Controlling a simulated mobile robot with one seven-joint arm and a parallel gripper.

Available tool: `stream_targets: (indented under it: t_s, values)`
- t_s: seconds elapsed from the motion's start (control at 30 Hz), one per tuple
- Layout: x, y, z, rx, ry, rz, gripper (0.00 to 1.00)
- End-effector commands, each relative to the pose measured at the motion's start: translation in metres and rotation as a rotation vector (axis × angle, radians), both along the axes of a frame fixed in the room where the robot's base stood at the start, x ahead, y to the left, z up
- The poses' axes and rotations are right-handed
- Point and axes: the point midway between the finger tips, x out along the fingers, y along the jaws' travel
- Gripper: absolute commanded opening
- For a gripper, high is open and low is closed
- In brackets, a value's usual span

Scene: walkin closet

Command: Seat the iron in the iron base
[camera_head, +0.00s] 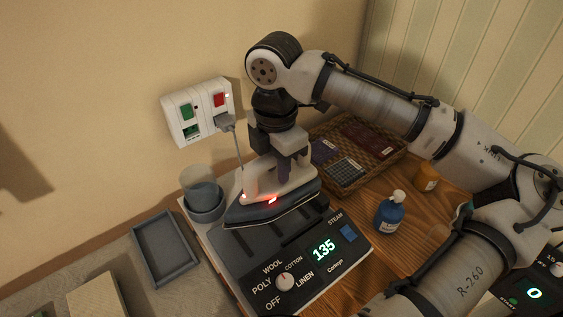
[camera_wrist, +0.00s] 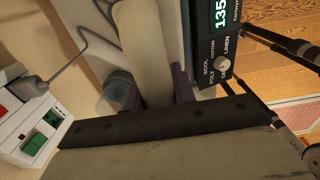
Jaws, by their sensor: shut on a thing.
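The iron (camera_head: 270,205) has a pale body and handle and a dark soleplate, with a red light glowing on its side. It is over the back part of the iron base (camera_head: 297,252), a dark panel with a dial and a green 135 display. I cannot tell whether the iron touches the base or is slightly above it. My gripper (camera_head: 284,172) is shut on the iron's handle from above. In the wrist view the pale handle (camera_wrist: 143,50) runs between the fingers, and part of the base with its dial (camera_wrist: 222,64) shows at right.
A wall socket box (camera_head: 197,110) holds a plug with a cord down to the iron. A grey cup (camera_head: 203,196) stands close to the base's left, with a grey tray (camera_head: 165,248) beyond.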

Motion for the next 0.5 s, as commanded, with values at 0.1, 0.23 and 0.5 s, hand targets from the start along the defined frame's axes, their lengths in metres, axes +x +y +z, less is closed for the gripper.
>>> stream_targets:
  t_s: [0.1, 0.23, 0.5]
  values:
    - [0.0, 0.0, -0.005, 0.0, -0.003, -0.002, 0.0]
    - [0.0, -0.001, -0.012, -0.001, -0.002, -0.003, 0.0]
    - [0.0, 0.0, -0.03, -0.001, -0.002, -0.005, 0.0]
